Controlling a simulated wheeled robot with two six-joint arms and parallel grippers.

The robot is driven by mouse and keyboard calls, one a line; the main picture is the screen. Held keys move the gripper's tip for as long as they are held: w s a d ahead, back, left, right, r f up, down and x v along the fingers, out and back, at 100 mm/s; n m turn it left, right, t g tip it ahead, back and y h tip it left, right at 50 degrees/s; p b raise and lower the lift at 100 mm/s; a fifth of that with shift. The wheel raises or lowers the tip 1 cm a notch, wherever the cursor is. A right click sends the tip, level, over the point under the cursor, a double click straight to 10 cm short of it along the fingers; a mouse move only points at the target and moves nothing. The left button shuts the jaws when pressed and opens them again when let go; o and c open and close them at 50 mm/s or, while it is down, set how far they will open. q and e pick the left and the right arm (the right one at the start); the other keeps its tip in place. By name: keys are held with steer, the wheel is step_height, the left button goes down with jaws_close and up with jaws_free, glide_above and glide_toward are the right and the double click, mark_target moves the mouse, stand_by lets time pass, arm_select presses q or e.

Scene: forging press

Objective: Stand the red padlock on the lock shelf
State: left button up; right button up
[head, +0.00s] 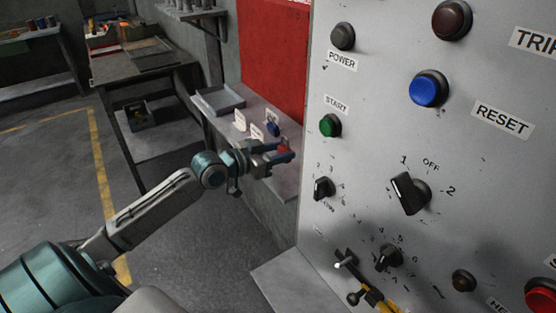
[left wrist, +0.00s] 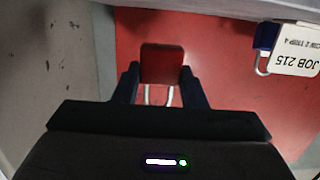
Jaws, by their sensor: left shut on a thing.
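The red padlock (head: 285,149) is at the tips of my left gripper (head: 278,152). In the left wrist view my left gripper (left wrist: 160,88) is shut on it, with the fingers on either side of its silver shackle. The padlock's red body (left wrist: 162,63) sticks out beyond the fingertips. The grey lock shelf (head: 235,107) runs along the wall below the red board. In the head view the padlock overlaps the shelf's right part; I cannot tell whether it touches the shelf. My right gripper is not in view.
A blue padlock (head: 272,129) with a white tag (left wrist: 294,50) is close beside the held padlock. More white tags (head: 240,120) and a grey tray (head: 219,101) are farther left on the shelf. The large control panel (head: 375,150) stands close on the right.

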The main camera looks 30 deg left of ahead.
mark_target(279, 172)
arm_select(q)
step_height(279, 172, down, 4)
steer(key=shift+r, duration=0.2)
steer(key=shift+f, duration=0.1)
steer(key=o, duration=1)
steer(key=shift+o, duration=0.2)
steer(key=shift+s, duration=0.1)
